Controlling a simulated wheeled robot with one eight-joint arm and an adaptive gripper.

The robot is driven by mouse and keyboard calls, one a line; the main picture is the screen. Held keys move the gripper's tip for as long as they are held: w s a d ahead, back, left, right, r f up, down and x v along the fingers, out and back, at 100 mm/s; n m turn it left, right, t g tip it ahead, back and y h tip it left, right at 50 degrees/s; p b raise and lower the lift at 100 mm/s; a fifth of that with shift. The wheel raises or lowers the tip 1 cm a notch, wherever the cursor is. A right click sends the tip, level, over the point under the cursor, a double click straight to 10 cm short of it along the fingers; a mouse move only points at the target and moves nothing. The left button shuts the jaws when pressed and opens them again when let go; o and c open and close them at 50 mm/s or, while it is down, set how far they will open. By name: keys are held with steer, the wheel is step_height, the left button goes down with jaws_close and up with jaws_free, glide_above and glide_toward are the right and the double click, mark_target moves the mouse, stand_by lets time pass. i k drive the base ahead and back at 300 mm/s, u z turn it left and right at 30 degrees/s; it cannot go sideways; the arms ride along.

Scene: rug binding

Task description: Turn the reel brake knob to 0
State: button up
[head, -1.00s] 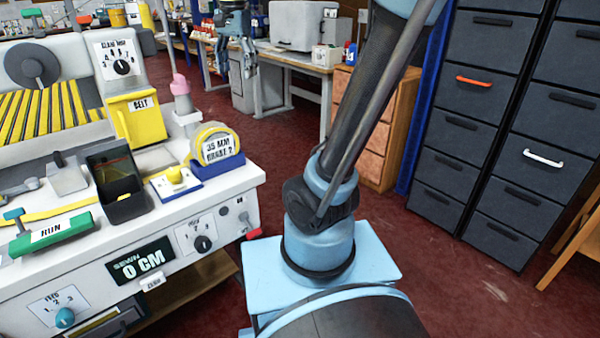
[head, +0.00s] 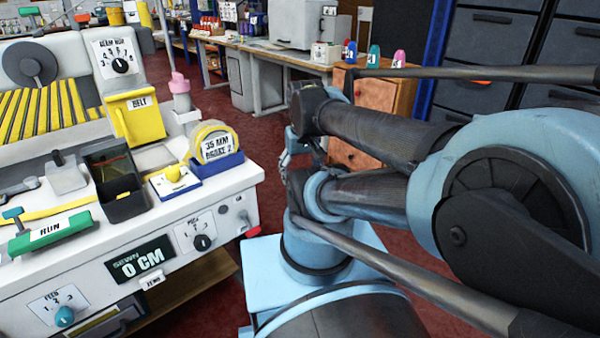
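The white machine (head: 90,270) at the left carries several dials. A black knob (head: 120,65) sits on a white plate at the top, near a dark grey disc (head: 30,64). Another black knob (head: 202,242) is on the front panel, and a blue knob (head: 64,316) marked 1, 2, 3 is at lower left. I cannot read which label says reel brake, nor any pointer setting surely. My gripper (head: 286,160) shows only in part, small, beside my folded arm and right of the machine. It is apart from every knob; its fingers are too hidden to judge.
Red floor (head: 225,115) is clear behind; a wooden cabinet (head: 376,95) stands beyond my arm.

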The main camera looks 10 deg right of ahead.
mark_target(172, 174)
steer(key=u, duration=0.05)
steer(key=k, duration=1)
steer(key=u, duration=0.3)
